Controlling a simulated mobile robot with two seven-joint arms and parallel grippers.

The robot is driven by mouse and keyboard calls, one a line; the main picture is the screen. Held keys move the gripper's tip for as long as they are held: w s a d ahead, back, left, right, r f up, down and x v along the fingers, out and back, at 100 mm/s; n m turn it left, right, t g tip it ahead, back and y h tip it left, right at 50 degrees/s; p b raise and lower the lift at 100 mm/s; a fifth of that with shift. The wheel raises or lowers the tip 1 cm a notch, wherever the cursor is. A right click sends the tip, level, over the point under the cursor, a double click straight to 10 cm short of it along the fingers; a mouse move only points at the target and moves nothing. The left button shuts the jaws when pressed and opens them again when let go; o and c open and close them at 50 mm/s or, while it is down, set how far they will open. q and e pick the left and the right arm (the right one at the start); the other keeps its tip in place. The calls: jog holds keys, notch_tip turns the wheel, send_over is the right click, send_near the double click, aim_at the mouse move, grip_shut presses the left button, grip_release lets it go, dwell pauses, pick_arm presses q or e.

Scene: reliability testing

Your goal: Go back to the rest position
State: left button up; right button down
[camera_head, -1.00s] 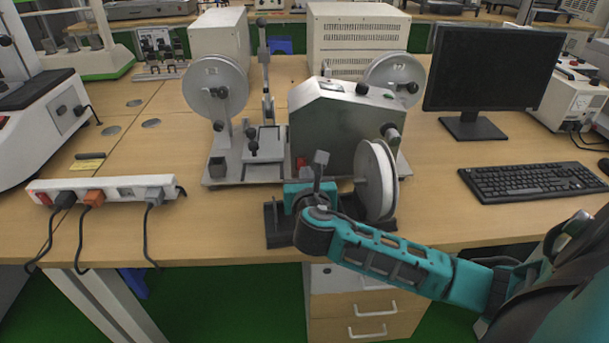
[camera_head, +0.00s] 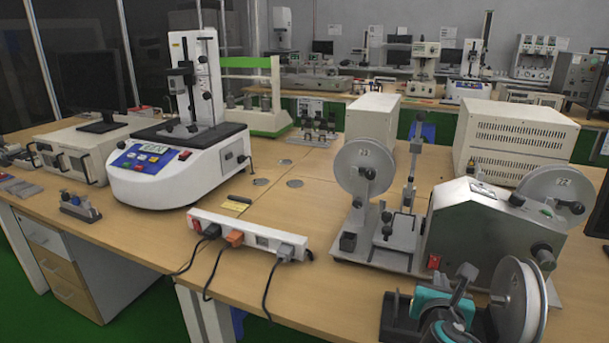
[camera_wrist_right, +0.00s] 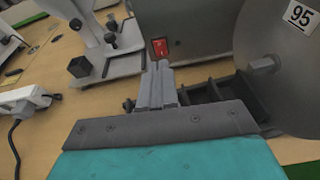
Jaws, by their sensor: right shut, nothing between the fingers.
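My right gripper (camera_head: 465,277) shows at the lower right of the head view, in front of the grey winding machine (camera_head: 490,240) and just left of a white-rimmed reel (camera_head: 518,305). Its grey fingers are together and hold nothing. In the right wrist view the closed fingers (camera_wrist_right: 158,82) point toward the machine's red switch (camera_wrist_right: 160,47), with the large reel (camera_wrist_right: 285,75) on the right. Most of my right arm is out of the head view. My left gripper is in neither view.
A dark stand (camera_head: 400,318) is beside my right gripper. A white power strip (camera_head: 250,232) with cables lies near the table's front edge. A white and blue test machine (camera_head: 165,180) stands at the left. The bare wooden table (camera_head: 310,205) has free room between them.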

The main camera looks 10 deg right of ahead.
jog(key=s+a+f+m+g+y, duration=0.3)
jog(key=s+a+m, duration=0.1)
jog(key=s+m, duration=0.5)
jog(key=s+a+f+m+g+y, duration=0.25)
jog(key=s+a+m, duration=0.25)
jog(key=s+m, duration=0.4)
jog(key=s+a+f+m+g+y, duration=0.3)
jog(key=s+a+m+g, duration=0.1)
jog(key=s+m, duration=0.45)
jog(key=w+a+f+t+y+p, duration=0.1)
jog(key=w+a+f+t+p, duration=0.1)
jog(key=w+f+t, duration=0.5)
jog(key=shift+w+a, duration=0.35)
jog(key=shift+t, duration=0.25)
